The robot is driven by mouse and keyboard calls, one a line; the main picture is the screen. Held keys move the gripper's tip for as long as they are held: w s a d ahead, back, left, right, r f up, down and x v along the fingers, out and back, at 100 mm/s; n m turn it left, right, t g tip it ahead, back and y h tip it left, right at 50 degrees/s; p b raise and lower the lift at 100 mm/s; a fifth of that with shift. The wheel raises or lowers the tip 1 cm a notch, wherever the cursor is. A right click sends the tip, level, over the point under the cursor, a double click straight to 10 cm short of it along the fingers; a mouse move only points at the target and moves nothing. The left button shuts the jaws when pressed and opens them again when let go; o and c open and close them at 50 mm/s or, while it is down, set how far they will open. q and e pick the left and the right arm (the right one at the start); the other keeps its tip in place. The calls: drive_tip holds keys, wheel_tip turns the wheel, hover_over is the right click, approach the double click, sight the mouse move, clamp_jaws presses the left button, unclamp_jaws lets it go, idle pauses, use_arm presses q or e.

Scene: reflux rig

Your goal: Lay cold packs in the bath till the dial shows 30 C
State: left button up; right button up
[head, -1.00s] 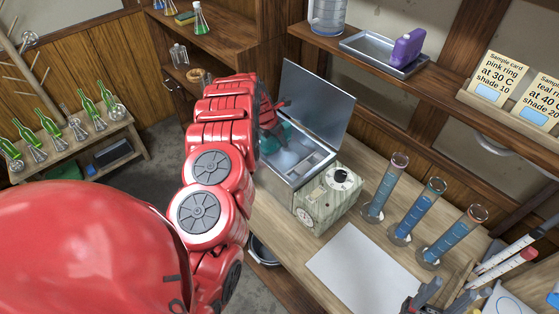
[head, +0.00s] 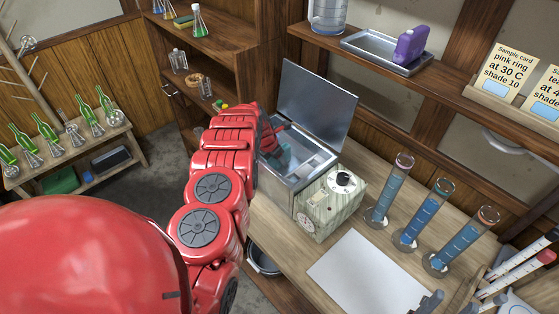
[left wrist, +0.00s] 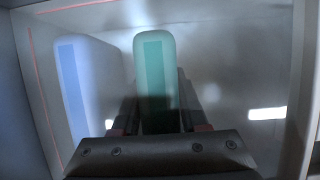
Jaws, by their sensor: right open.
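The bath (head: 318,160) is a metal box with its lid (head: 318,100) raised. My left gripper (head: 277,150) reaches down into the bath. In the left wrist view its fingers (left wrist: 157,118) are shut on a teal cold pack (left wrist: 154,65). A pale blue cold pack (left wrist: 75,85) lies to the left, along the bath's wall. The teal pack's lower end is hidden. My right gripper (head: 450,304) is open at the bottom edge, only its tips showing.
Several blue-filled cylinders (head: 428,215) stand right of the bath. A white sheet (head: 368,272) lies in front. Sample cards (head: 510,70) stand at right.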

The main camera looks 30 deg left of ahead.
use_arm(q)
drive_tip(key=o, duration=0.3)
drive_tip(key=p+v, duration=0.4)
drive_tip(key=v, duration=0.1)
drive_tip(key=p+v, duration=0.3)
drive_tip(key=v, duration=0.3)
drive_tip(key=shift+w+r+p, duration=0.2)
drive_tip(key=shift+p, duration=0.2)
drive_tip(key=shift+s+a+r+p, duration=0.1)
drive_tip(key=shift+s+r+p, duration=0.3)
drive_tip(key=shift+r, duration=0.1)
drive_tip(key=shift+w, duration=0.15)
